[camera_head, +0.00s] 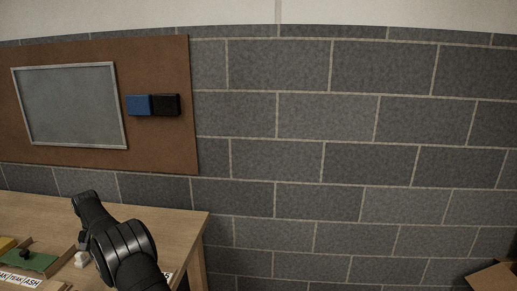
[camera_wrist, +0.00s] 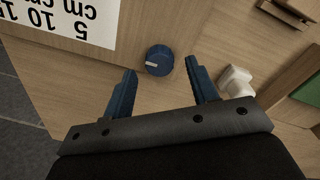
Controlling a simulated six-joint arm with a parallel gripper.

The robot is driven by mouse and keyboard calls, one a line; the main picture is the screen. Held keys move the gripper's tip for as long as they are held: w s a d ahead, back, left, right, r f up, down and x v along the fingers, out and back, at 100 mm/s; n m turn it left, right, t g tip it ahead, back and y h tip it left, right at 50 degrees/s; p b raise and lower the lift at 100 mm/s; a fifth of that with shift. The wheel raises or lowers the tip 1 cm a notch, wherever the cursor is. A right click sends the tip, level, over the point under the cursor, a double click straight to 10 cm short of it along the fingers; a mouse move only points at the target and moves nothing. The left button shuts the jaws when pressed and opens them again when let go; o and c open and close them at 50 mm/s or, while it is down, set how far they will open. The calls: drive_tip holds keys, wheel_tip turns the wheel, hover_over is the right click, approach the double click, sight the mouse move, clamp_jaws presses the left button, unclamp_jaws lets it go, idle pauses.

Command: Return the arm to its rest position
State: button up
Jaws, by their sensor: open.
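My arm (camera_head: 122,243) shows in the head view, black, over the right end of a wooden table (camera_head: 150,220). The gripper's fingertips are hidden in that view. In the wrist view my gripper (camera_wrist: 160,75) is open, with its two blue fingers apart and nothing held between them. A dark blue round knob (camera_wrist: 159,60) with a light mark lies ahead, in line with the gap between the fingertips. I cannot tell how far below the fingertips it is.
A white object (camera_wrist: 237,82) sits right of the right finger. A printed centimetre sheet (camera_wrist: 62,18) lies upper left. A green board (camera_head: 32,262) is at the table's left. A brown wall panel (camera_head: 160,65) carries blue (camera_head: 138,105) and black (camera_head: 166,105) blocks. A cardboard box (camera_head: 495,277) stands lower right.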

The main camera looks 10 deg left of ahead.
wheel_tip(320, 180, down, 2)
drive_tip(key=shift+f, duration=0.1)
drive_tip(key=shift+n, duration=0.3)
drive_tip(key=n, duration=1)
drive_tip(key=shift+d+n+y, duration=0.1)
drive_tip(key=shift+n+y, duration=0.2)
drive_tip(key=shift+n, duration=1.8)
